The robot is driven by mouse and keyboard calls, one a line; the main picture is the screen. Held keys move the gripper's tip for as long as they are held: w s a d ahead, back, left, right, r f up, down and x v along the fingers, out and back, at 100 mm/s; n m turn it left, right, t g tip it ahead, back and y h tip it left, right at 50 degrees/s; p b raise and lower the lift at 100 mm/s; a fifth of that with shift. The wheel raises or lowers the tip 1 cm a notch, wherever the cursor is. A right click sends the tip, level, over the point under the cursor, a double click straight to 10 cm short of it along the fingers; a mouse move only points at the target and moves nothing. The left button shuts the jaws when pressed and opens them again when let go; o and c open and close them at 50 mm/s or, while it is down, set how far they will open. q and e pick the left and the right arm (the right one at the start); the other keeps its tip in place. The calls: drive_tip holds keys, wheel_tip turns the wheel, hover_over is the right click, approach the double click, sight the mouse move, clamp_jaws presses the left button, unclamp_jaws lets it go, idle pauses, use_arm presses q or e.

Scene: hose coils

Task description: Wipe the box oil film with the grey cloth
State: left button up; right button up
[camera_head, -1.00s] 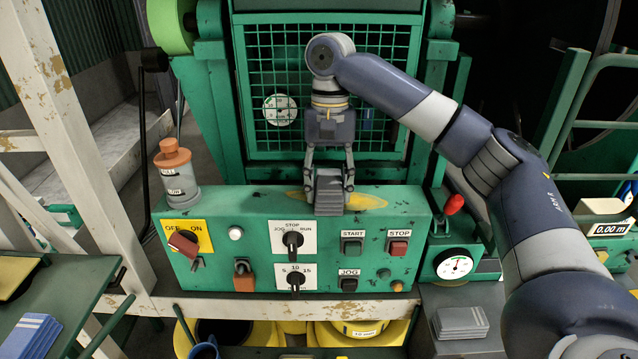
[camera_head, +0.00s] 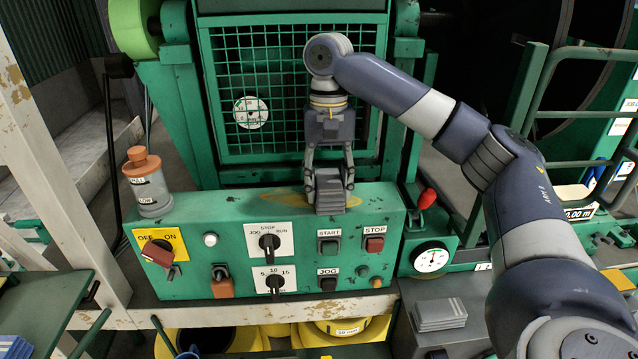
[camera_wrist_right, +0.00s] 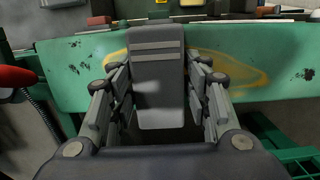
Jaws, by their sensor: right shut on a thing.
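The green control box (camera_head: 205,207) has a yellowish oil film (camera_head: 287,201) on its top face. My right gripper (camera_head: 330,182) points down over the box top. It is shut on the grey cloth (camera_head: 330,197), a folded pad with lighter stripes in the right wrist view (camera_wrist_right: 157,85). The cloth lies over the right part of the film and hides some of it; whether it presses on the surface I cannot tell. In the right wrist view the film (camera_wrist_right: 240,68) shows on both sides of the cloth, mostly to the right. My left gripper is not in view.
An oiler jar (camera_head: 149,190) stands at the box's left end. A red knob (camera_head: 427,198) and a dial gauge (camera_head: 431,260) are at its right. Switches and buttons cover the front. A green mesh guard (camera_head: 290,80) rises behind. A grey folded stack (camera_head: 440,314) lies at lower right.

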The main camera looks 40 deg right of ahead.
sight(277, 202)
drive_tip(key=shift+s+d, duration=0.1)
drive_tip(key=shift+s+d, duration=0.65)
drive_tip(key=shift+d, duration=0.35)
drive_tip(key=shift+s+d, duration=0.6)
drive_tip(key=shift+d, duration=0.4)
drive_tip(key=shift+w+a, duration=0.1)
drive_tip(key=shift+a, duration=0.05)
drive_tip(key=shift+w+a, duration=0.65)
drive_tip(key=shift+a, duration=0.35)
drive_tip(key=shift+w+a, duration=0.6)
drive_tip(key=shift+a, duration=0.4)
drive_tip(key=shift+w+a, duration=0.45)
drive_tip(key=shift+a, duration=0.25)
drive_tip(key=shift+w+a, duration=0.4)
drive_tip(key=shift+a, duration=0.3)
drive_tip(key=shift+w+a, duration=0.45)
drive_tip(key=shift+a, duration=0.25)
drive_tip(key=shift+w+a, duration=0.45)
drive_tip(key=shift+a, duration=0.25)
drive_tip(key=shift+w+a, duration=0.4)
drive_tip(key=shift+a, duration=0.3)
drive_tip(key=shift+w+a, duration=0.45)
drive_tip(key=shift+a, duration=0.25)
